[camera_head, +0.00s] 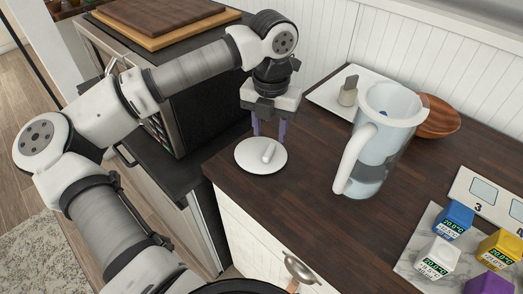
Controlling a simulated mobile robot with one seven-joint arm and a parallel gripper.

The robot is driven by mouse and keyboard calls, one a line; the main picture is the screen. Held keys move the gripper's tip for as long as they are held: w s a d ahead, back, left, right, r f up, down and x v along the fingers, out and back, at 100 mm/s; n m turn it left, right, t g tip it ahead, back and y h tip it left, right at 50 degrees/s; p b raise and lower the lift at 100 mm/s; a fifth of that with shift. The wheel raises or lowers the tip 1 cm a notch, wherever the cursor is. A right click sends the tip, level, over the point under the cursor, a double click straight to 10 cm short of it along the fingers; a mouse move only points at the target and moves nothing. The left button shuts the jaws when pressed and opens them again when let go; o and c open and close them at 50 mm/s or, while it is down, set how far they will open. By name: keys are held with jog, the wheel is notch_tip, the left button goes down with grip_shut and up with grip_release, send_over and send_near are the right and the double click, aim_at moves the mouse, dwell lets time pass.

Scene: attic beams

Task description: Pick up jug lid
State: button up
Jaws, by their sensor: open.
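The jug lid (252,158) is a round white disc with a short white knob (269,151) on top. It lies on the dark wooden counter near its left front corner. My gripper (269,130) points down over the lid's far side. Its two purple fingers are open and apart, with the tips close to the lid; whether they touch it I cannot tell. Nothing shows between the fingers. A clear jug (372,165) with a white handle stands upright and uncovered to the right of the lid.
A white tray (325,97) with a small grey-beige object (348,92) and a brown wooden bowl (440,120) are behind the jug. Coloured cubes with displays stand on a marble board (413,262) at right. Bare counter (300,205) lies between lid and jug.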

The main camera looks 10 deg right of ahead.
aim_at(269, 150)
jog(key=shift+w+f+p, duration=0.15)
jog(key=shift+f+p, duration=1.1)
jog(key=shift+f, duration=1.7)
jog(key=shift+c, duration=0.4)
grip_shut()
